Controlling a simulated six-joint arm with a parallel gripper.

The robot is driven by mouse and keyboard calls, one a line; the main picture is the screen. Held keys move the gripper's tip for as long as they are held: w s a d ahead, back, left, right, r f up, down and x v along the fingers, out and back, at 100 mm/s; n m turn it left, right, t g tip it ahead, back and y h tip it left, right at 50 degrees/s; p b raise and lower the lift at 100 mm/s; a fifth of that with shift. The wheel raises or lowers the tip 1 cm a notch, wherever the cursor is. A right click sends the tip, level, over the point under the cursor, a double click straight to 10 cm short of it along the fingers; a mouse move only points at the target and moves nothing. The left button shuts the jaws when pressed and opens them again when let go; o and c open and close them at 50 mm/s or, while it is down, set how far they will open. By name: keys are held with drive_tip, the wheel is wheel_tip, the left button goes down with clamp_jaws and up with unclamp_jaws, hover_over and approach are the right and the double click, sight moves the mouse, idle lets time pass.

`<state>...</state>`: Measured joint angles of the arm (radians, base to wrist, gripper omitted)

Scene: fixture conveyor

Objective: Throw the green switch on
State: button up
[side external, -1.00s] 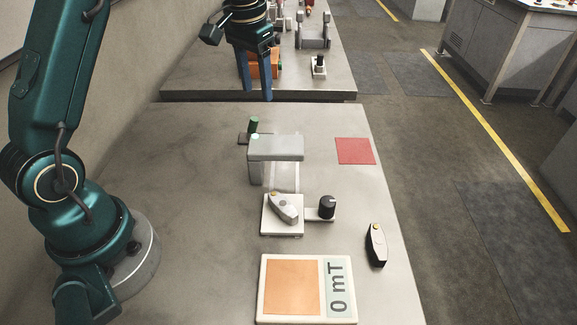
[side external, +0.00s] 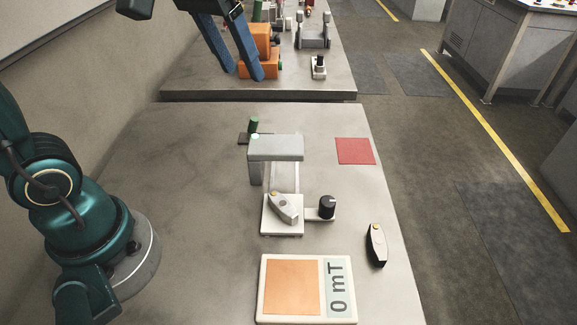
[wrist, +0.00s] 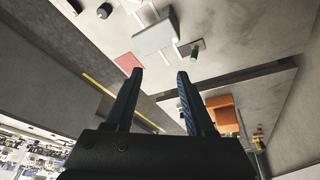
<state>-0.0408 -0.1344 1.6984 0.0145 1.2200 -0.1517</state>
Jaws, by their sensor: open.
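The green switch (side external: 253,124) is a short green lever on a small dark base, at the far left of the grey bridge on the near table. A pale green dot shows in front of it. The lever stands roughly upright, leaning slightly; its setting is hard to tell. It also shows in the wrist view (wrist: 195,54), beyond my fingertips. My gripper (side external: 243,73) has blue fingers, apart and empty, raised at the top of the side view and appearing behind the switch, over the far table. In the wrist view my gripper (wrist: 160,74) is open with nothing between the fingers.
The grey bridge (side external: 276,148) stands beside the switch. A red square (side external: 355,151) lies right. Orange blocks (side external: 259,66) are on the far table.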

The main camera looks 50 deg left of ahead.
drive_tip(key=s+d+f+n, duration=0.1)
drive_tip(key=s+d+n, duration=0.1)
drive_tip(key=s, duration=0.6)
drive_tip(key=shift+d+n+h, duration=0.15)
drive_tip(key=shift+n+h, duration=0.15)
drive_tip(key=shift+n, duration=0.1)
wheel_tip(320, 180, down, 6)
drive_tip(key=s+a+m+t, duration=0.1)
drive_tip(key=s+m, duration=0.1)
drive_tip(key=m, duration=0.3)
drive_tip(key=shift+s, duration=0.2)
